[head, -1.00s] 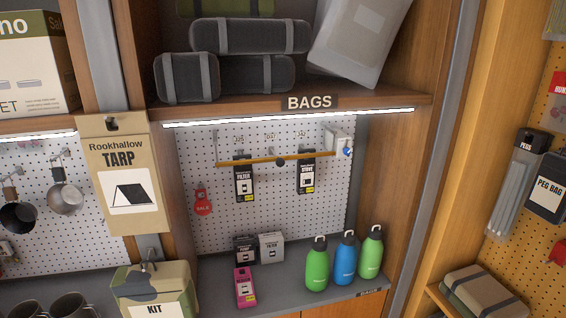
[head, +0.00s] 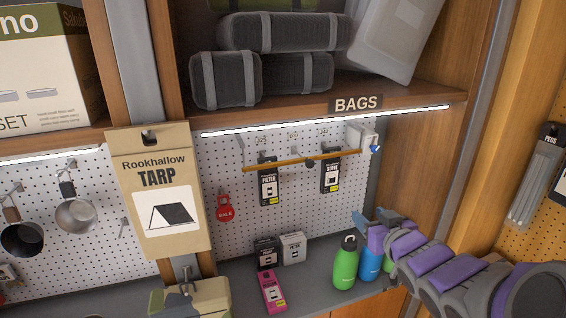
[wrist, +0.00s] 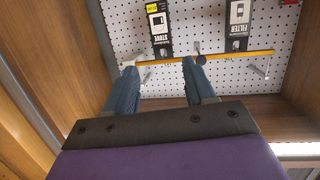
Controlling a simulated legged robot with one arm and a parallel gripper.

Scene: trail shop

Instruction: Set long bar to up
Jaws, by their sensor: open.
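The long bar (head: 285,166) is a thin orange-brown bar across the front of the pegboard, sloping slightly up to the right. A dark round knob (head: 309,163) sits near its middle. In the wrist view the bar (wrist: 235,55) runs across just beyond my fingertips, with the knob (wrist: 198,59) close by one finger. My gripper (wrist: 160,68) is open and empty, its two blue-grey fingers apart. I cannot tell whether a finger touches the bar.
A FILTER pack (head: 268,181) and a STOVE pack (head: 330,171) hang at the bar. A green bottle (head: 345,266) and a blue bottle (head: 370,262) stand below. The BAGS shelf (head: 300,112) overhangs.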

